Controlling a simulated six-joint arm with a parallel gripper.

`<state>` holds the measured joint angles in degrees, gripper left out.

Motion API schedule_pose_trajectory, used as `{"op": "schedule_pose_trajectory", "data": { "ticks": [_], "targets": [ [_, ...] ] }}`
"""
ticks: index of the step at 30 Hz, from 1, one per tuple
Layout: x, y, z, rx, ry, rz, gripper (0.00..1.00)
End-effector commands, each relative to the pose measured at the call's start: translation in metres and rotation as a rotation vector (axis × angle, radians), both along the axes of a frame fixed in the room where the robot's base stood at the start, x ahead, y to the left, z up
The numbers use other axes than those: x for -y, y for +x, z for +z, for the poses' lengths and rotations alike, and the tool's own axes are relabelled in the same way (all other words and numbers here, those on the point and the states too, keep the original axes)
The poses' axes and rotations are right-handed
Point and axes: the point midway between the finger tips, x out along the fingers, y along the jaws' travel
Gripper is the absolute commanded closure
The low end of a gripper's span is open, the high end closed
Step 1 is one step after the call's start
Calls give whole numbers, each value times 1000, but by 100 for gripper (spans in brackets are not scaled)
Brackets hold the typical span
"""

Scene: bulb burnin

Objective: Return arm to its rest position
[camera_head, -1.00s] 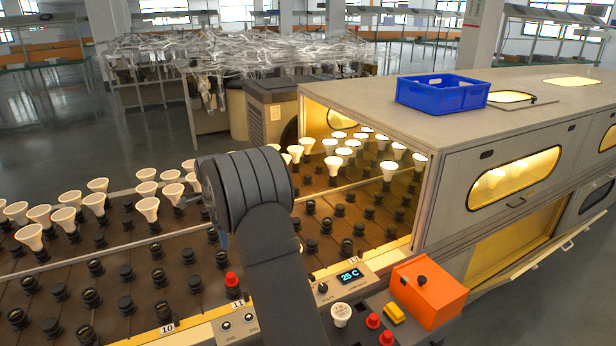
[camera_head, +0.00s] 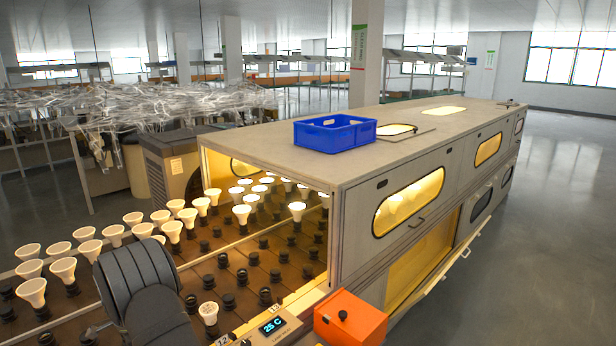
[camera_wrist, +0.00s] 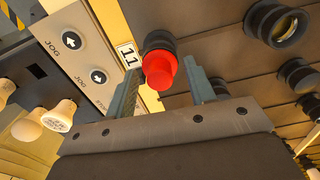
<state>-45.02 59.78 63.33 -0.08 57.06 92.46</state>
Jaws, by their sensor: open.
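My gripper (camera_wrist: 163,82) shows in the wrist view with its two grey fingers apart. Between them in the picture is a red cap (camera_wrist: 158,70) on a black socket beside the label 11; I cannot tell how near the fingertips are to it. No bulb is between the fingers. In the head view my dark arm link (camera_head: 140,283) is at the lower left, over the socket bed; the gripper itself is out of that view.
Lit bulbs (camera_head: 241,214) stand in rows running into the oven's mouth. One bulb (camera_head: 208,314) stands near the front edge. A blue crate (camera_head: 335,134) sits on the oven (camera_head: 400,130). An orange box (camera_head: 350,318) is in front. The wrist view shows a jog panel (camera_wrist: 85,62).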

Motion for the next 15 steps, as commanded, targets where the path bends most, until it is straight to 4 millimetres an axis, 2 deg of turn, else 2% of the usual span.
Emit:
{"op": "schedule_pose_trajectory", "data": {
  "ticks": [15],
  "targets": [
    [0,0,9,1,1,0,50]
  ]
}}
